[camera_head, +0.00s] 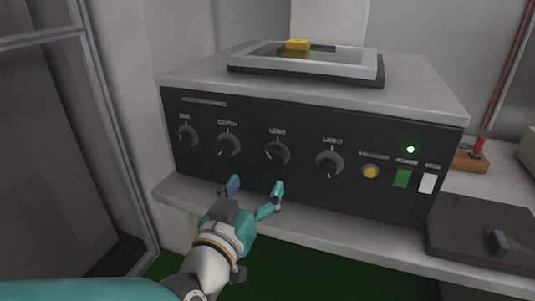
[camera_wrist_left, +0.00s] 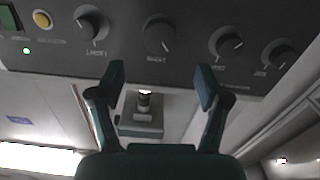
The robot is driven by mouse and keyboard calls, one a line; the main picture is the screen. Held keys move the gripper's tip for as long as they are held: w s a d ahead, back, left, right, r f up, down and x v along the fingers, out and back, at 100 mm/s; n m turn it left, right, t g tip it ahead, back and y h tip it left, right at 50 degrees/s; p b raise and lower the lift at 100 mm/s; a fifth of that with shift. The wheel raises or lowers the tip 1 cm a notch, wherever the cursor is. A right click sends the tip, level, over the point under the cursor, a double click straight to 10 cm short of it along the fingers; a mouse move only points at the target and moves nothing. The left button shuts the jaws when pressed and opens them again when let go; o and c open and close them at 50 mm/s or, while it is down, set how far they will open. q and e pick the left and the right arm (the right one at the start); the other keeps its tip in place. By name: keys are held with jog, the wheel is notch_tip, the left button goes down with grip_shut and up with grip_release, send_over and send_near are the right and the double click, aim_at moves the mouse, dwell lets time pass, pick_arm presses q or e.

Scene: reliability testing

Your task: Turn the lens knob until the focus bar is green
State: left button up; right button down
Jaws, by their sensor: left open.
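The console's dark front panel carries a row of round black knobs with small labels above them. The third knob from the left (camera_head: 276,153), whose label seems to read LENS, is taken as the lens knob. It also shows in the left wrist view, top centre (camera_wrist_left: 160,36). My left gripper (camera_head: 255,189) is open and empty, low in front of the panel, below the second and third knobs. In the left wrist view its fingers (camera_wrist_left: 159,85) are spread apart, with the knob beyond them and not touched. I cannot make out a focus bar. My right gripper is not in view.
Neighbouring knobs are the depth knob (camera_head: 228,146) and light knob (camera_head: 329,164). A yellow button (camera_head: 370,172), green switch (camera_head: 401,178) and white switch (camera_head: 427,183) sit to the right. A framed screen (camera_head: 350,66) lies on top. A dark box (camera_head: 480,232) stands at right.

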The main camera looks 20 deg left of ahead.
aim_at(272, 161)
pick_arm(q)
jog(key=w+b, duration=0.1)
jog(key=w, duration=0.8)
jog(key=shift+d+f, duration=0.1)
jog(key=shift+d, duration=0.05)
